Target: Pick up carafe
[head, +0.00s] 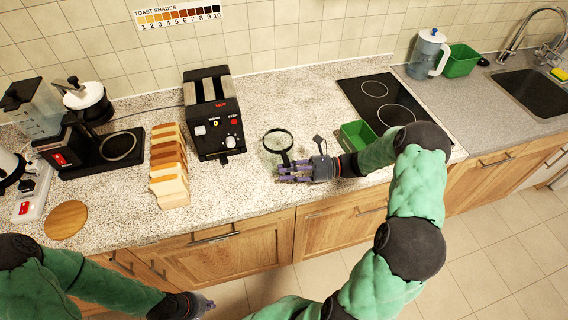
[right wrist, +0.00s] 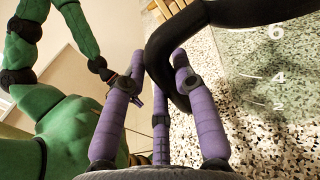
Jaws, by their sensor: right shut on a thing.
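The carafe (head: 279,141) is clear glass with a dark rim, in front of the counter's middle in the head view. In the right wrist view its glass (right wrist: 255,65) shows white marks 6, 4 and 2, and its thick black handle (right wrist: 160,50) curves between my fingers. My right gripper (head: 287,174) has purple fingers and is shut on the handle; it also shows in the right wrist view (right wrist: 160,75). Whether the carafe's base touches the counter is hard to tell. My left gripper (head: 205,304) hangs low in front of the cabinets, its fingers too small to read.
A toaster (head: 212,115) and bread slices (head: 168,165) stand left of the carafe. A coffee machine (head: 75,145) and a round wooden board (head: 66,220) are further left. A green box (head: 357,135) is close on the right, beside the black hob (head: 385,95).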

